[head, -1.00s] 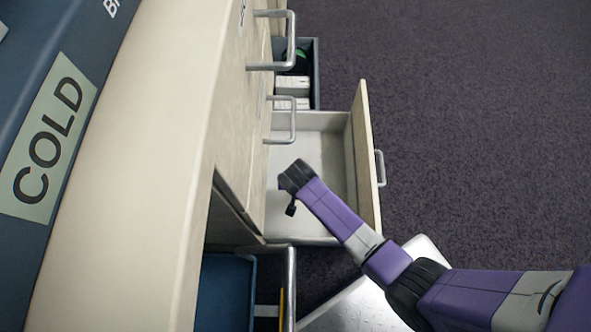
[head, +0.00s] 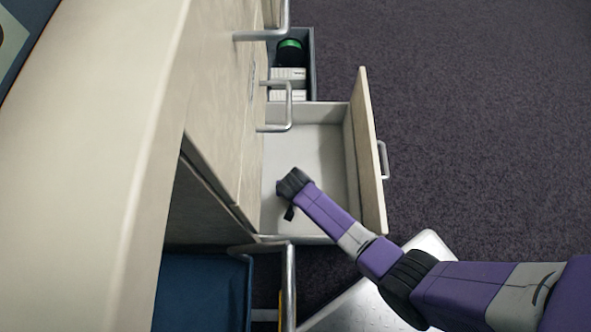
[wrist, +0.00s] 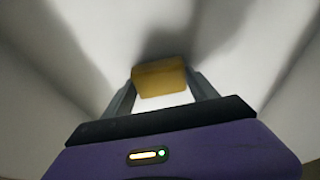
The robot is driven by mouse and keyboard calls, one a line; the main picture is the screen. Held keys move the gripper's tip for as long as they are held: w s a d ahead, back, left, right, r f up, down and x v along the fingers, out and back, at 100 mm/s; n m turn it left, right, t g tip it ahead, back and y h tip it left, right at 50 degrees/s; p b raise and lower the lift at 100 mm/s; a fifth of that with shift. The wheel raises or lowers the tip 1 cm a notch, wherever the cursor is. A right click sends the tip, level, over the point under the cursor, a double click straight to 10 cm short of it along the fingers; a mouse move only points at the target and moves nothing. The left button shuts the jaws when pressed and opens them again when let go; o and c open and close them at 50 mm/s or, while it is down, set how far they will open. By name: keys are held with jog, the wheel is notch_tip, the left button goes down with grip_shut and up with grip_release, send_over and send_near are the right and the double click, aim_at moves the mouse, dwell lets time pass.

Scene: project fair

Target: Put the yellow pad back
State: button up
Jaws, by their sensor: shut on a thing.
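The yellow pad (wrist: 160,78) is between the two fingers of my gripper (wrist: 161,88) in the wrist view. My gripper is shut on it. White surfaces surround it there, and a dark shadow lies just beyond the pad. In the head view my arm reaches into the open white drawer (head: 335,150), and the wrist is over its left part. The pad and the fingertips are hidden below the wrist in that view. The visible drawer floor is bare. I cannot tell whether the pad touches the floor.
Behind the drawer, a grey-blue bin (head: 310,65) holds a green round thing (head: 290,50) and white boxes (head: 288,84). The cabinet (head: 215,110) with metal handles stands at left. A blue tray (head: 205,290) is at lower left. Dark carpet (head: 480,110) is clear at right.

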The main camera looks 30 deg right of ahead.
jog(key=shift+f, duration=0.2)
jog(key=o, duration=1.3)
jog(key=shift+r, duration=0.1)
jog(key=p+v, duration=0.6)
jog(key=v, duration=0.6)
jog(key=shift+r+p, duration=0.1)
jog(key=shift+p, duration=0.25)
jog(key=shift+s, duration=0.1)
